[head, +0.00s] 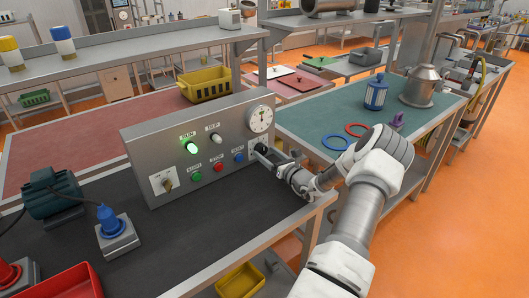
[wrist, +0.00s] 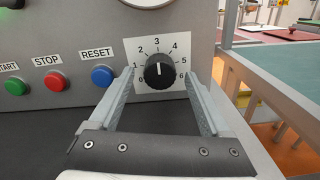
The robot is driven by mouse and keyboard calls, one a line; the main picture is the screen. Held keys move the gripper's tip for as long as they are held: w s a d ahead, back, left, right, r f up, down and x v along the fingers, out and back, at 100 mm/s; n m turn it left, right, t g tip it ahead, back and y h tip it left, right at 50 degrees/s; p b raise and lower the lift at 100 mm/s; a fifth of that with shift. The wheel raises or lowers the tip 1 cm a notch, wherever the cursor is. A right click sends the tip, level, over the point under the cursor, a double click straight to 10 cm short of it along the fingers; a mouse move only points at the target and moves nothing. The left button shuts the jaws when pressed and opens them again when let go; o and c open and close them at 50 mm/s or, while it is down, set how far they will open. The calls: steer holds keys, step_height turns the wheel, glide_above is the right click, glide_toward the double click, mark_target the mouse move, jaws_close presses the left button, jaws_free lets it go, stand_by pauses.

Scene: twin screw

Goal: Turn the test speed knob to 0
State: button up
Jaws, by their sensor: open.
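The test speed knob (wrist: 159,71) is black and round with a white pointer line, on a white dial plate numbered around it. Its pointer stands straight up, toward the 3. The 0 appears to be at the lower left of the dial. My gripper (wrist: 159,76) is open, with one finger to the left and one to the right of the knob, both apart from it in the picture. Whether the tips reach past the knob's face I cannot tell. In the head view my gripper (head: 266,155) is at the panel's right end and mostly hides the knob.
The grey control panel (head: 160,137) stands on a dark bench. Beside the dial are a blue reset button (wrist: 102,76), a red stop button (wrist: 55,83) and a green start button (wrist: 15,86). A round gauge (head: 260,119) sits above the knob. A green lamp (head: 191,148) is lit.

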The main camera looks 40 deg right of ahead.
steer(key=shift+w, duration=0.8)
jaws_close()
